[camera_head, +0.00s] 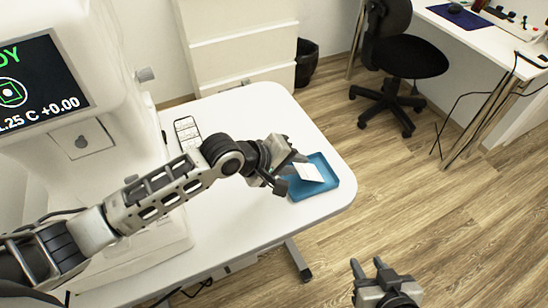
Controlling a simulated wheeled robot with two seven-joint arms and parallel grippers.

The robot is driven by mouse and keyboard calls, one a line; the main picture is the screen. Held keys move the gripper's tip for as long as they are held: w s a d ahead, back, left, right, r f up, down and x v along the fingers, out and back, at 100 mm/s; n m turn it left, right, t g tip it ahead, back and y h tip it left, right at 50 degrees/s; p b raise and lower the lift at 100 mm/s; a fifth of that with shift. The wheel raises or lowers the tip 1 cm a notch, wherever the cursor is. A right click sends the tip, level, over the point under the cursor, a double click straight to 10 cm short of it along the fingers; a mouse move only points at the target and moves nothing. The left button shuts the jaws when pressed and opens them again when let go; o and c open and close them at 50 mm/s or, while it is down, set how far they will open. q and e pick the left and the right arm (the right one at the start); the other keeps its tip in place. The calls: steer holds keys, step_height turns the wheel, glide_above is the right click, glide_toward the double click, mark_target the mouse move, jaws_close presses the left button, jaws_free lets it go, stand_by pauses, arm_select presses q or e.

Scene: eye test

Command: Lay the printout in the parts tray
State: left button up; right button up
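A blue parts tray (328,186) sits near the right end of the white table. A small white printout (309,172) is at the tray, over its inside; whether it lies flat on the tray floor is hard to tell. My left gripper (290,174) is at the tray's left side, next to the printout's left edge. Its fingers look spread apart, and the gripper partly hides the tray's left part. My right gripper (369,268) is open and empty, low in the picture, off the table's front right side over the floor.
The white table (280,120) also bears a machine with a screen (38,82) at left and a phone-like device (186,130) behind my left arm. A drawer cabinet (240,45), a dark bin (306,62), an office chair (405,60) and a desk (490,38) stand beyond.

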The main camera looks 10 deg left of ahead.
arm_select(q)
steer(key=v, duration=1.5)
steer(key=shift+p, duration=0.35)
steer(key=shift+s+a, duration=0.1)
